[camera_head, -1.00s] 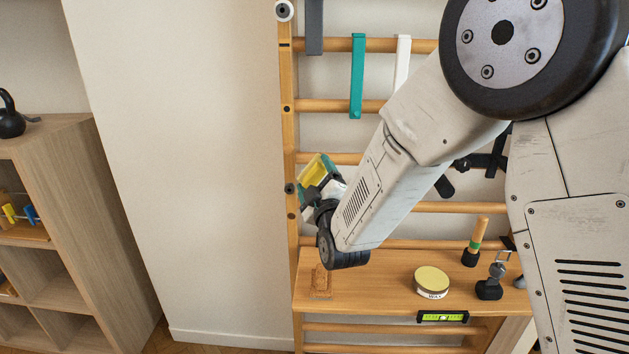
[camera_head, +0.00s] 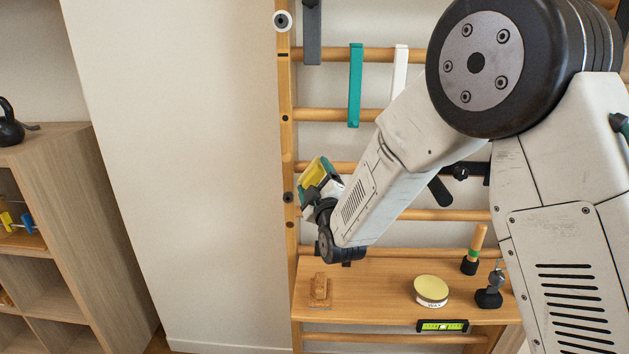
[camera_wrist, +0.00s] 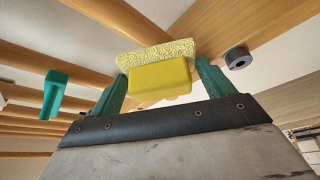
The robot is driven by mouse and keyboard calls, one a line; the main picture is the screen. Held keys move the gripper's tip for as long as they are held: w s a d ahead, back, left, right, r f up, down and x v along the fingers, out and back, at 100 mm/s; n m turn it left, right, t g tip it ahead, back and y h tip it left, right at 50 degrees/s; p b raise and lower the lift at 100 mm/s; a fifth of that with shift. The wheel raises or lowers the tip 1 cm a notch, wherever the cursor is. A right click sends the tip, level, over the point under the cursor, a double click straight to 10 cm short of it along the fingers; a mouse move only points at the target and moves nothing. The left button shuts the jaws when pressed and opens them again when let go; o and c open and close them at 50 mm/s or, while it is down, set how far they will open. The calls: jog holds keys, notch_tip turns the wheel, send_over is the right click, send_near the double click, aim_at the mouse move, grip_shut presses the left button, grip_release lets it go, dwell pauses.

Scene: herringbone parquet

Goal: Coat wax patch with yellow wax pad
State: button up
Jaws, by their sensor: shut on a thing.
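My gripper (camera_head: 321,181) is at the left post of the wooden wall bars, in front of it in the head view, tilted upward. Its green fingers are shut on the yellow wax pad (camera_head: 313,172). In the wrist view the pad (camera_wrist: 160,78) is a smooth yellow block with a rough, porous pale-yellow face at its far side, held between both fingers. I cannot make out a wax patch in either view.
The wooden shelf (camera_head: 375,285) also holds a brown block (camera_head: 319,288), a wooden-handled tool (camera_head: 476,250) and a dark clamp-like item (camera_head: 490,290). A green level (camera_head: 442,325) is at its front edge. Teal (camera_head: 355,85) and white straps hang from the bars. Bare wall lies left.

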jog(key=shift+w, duration=0.95)
dwell(0.3)
jog(key=shift+d, duration=0.1)
jog(key=shift+d, duration=8.35)
jog(key=shift+a, duration=8.45)
jog(key=shift+s, duration=0.1)
jog(key=shift+s+a, duration=0.1)
jog(key=shift+s, duration=2.9)
